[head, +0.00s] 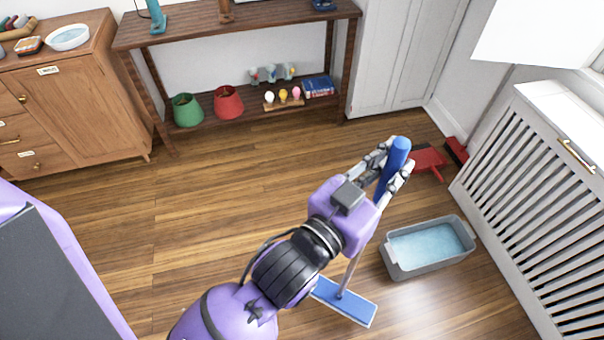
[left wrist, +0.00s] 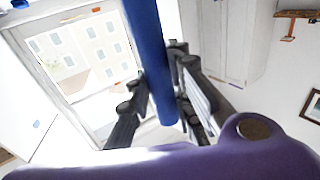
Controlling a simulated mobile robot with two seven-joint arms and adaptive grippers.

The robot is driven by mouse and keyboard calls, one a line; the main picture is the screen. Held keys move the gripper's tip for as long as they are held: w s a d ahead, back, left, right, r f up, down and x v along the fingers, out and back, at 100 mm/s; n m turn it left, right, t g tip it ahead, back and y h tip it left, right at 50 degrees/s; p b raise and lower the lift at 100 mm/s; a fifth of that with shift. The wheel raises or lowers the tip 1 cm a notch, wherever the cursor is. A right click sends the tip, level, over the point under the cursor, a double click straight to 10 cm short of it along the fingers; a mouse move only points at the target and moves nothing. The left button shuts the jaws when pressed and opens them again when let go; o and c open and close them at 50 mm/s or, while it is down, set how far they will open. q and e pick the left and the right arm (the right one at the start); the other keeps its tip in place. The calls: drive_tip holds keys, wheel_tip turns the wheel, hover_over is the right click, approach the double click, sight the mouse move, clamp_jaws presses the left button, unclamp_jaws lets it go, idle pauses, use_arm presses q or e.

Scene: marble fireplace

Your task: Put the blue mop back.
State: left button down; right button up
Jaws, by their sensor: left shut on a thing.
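The blue mop has a blue handle (head: 397,158), a thin grey pole and a flat blue head (head: 344,301). My left gripper (head: 391,172) is shut on the handle near its top. The handle leans a little, with its top toward the upper right in the head view. The flat head is low, at or close to the wooden floor; I cannot tell if it touches. In the left wrist view the blue handle (left wrist: 148,50) runs between the fingers of my left gripper (left wrist: 160,105). My right gripper is not in view.
A grey tub of water (head: 433,262) stands right of the mop head. A red dustpan (head: 428,160) lies beyond it near the white slatted cover (head: 535,200). A wooden shelf table (head: 205,32) and cabinet (head: 75,105) stand at the back. The floor at left is clear.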

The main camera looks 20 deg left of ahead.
use_arm(q)
drive_tip(key=w+f, duration=1.2)
drive_tip(key=shift+w+a+b, duration=0.3)
drive_tip(key=shift+a+b, duration=0.05)
drive_tip(key=shift+b, duration=0.05)
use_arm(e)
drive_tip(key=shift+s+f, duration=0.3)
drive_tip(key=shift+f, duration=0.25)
use_arm(q)
drive_tip(key=shift+f, duration=0.2)
drive_tip(key=c, duration=2)
unclamp_jaws()
drive_tip(key=shift+f, duration=0.2)
drive_tip(key=o, duration=0.4)
drive_tip(key=shift+o, duration=0.2)
drive_tip(key=shift+r, duration=0.1)
